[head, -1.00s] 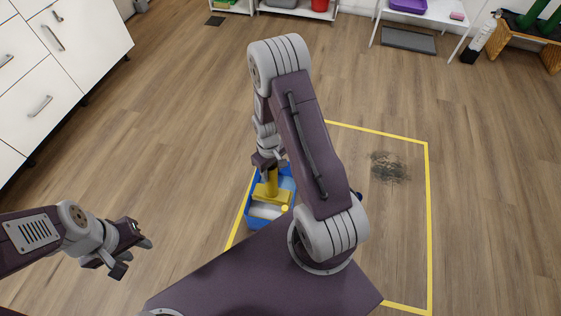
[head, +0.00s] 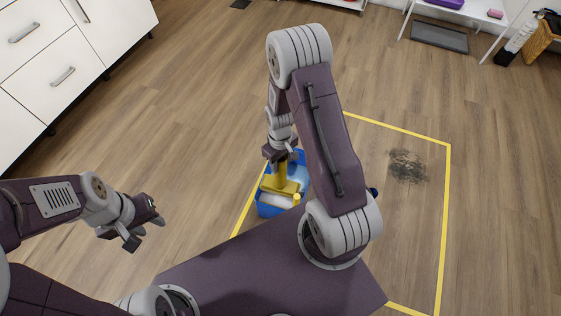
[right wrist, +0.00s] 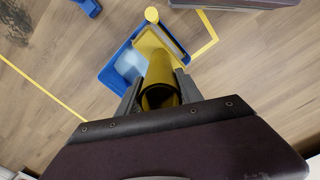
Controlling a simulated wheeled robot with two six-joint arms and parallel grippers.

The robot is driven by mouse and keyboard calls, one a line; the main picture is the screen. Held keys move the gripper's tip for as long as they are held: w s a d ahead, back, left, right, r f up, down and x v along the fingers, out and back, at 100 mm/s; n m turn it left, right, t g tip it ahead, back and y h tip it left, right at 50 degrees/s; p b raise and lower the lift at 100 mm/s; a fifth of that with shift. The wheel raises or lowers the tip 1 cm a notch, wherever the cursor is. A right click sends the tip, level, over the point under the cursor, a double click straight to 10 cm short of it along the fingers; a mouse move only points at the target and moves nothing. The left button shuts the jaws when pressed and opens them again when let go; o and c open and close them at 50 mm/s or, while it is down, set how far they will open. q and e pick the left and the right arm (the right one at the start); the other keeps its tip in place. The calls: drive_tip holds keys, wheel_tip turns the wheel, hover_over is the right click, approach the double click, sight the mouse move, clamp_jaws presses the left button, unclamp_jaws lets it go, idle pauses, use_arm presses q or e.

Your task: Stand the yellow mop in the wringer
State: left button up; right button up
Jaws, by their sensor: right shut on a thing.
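The yellow mop shows as a thick, open-ended yellow shaft (right wrist: 158,82) between the fingers of my right gripper (right wrist: 155,98). In the head view my right gripper (head: 281,154) is shut on this shaft (head: 282,172) above the blue bucket (head: 266,209). The shaft runs down to yellow parts at the bucket, which I take to include the wringer (right wrist: 172,42), with a round yellow knob (right wrist: 152,15). I cannot tell whether the mop's lower end is inside the wringer or only above it. My left gripper (head: 146,229) is open and empty, away from the bucket.
A yellow floor line (head: 446,220) frames an area with a dark smudge (head: 408,166). The bucket stands by its left side. White drawers (head: 60,60) are at upper left, a white table with a grey mat (head: 440,36) at upper right. Floor between drawers and bucket is clear.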

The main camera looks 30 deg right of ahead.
wheel_tip(320, 180, down, 4)
drive_tip(key=b, duration=0.3)
drive_tip(key=shift+r, duration=0.1)
drive_tip(key=shift+f+b, duration=3.35)
drive_tip(key=shift+f, duration=1.9)
drive_tip(key=o, duration=1.3)
wheel_tip(320, 180, up, 9)
drive_tip(key=p, duration=0.5)
